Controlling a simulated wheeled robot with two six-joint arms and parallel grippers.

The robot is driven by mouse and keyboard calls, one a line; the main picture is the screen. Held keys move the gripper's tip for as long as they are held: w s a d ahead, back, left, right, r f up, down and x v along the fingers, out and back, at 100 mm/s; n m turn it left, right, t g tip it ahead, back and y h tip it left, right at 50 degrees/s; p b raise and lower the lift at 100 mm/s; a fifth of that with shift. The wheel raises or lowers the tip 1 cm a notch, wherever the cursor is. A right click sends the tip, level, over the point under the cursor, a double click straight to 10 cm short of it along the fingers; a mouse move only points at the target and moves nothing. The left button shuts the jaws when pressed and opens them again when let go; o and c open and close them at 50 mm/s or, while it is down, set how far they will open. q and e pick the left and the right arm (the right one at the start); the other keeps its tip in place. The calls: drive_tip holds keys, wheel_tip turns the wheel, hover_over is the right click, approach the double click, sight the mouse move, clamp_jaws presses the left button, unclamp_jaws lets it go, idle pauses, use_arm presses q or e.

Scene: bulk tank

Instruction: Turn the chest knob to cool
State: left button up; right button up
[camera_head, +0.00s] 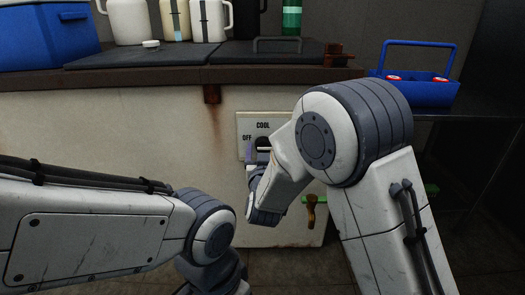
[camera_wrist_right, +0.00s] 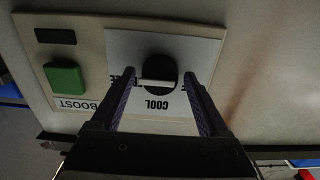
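The chest knob (camera_wrist_right: 160,76) is a round black knob with a pale bar. It sits on a light control plate (camera_head: 245,123) on the chest front. In the head view COOL is printed above it and OFF at its left; my right arm partly covers the plate. In the right wrist view, where the lettering is upside down, the pale bar lies crosswise and does not point at COOL. My right gripper (camera_wrist_right: 160,88) is open, its two purple-grey fingers on either side of the knob with gaps visible. My left arm shows at lower left; its gripper is not in view.
A green BOOST button (camera_wrist_right: 65,77) is beside the knob plate. A brass tap (camera_head: 311,208) is low on the chest front. Jugs (camera_head: 208,20), a blue cooler (camera_head: 45,35) and a blue caddy (camera_head: 420,92) with red-topped cans stand above or beside the chest.

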drive_tip(key=c, duration=1)
drive_tip(key=shift+r+n+p, duration=0.15)
drive_tip(key=shift+n+p, duration=0.65)
drive_tip(key=shift+p, duration=0.25)
drive_tip(key=n+p, duration=1.1)
drive_tip(key=p, duration=0.1)
drive_tip(key=shift+n, duration=0.3)
drive_tip(key=n+p, duration=0.2)
drive_tip(key=n, duration=0.1)
drive_tip(key=shift+n+p, duration=0.7)
drive_tip(key=shift+p, duration=0.05)
drive_tip(key=shift+f, duration=0.2)
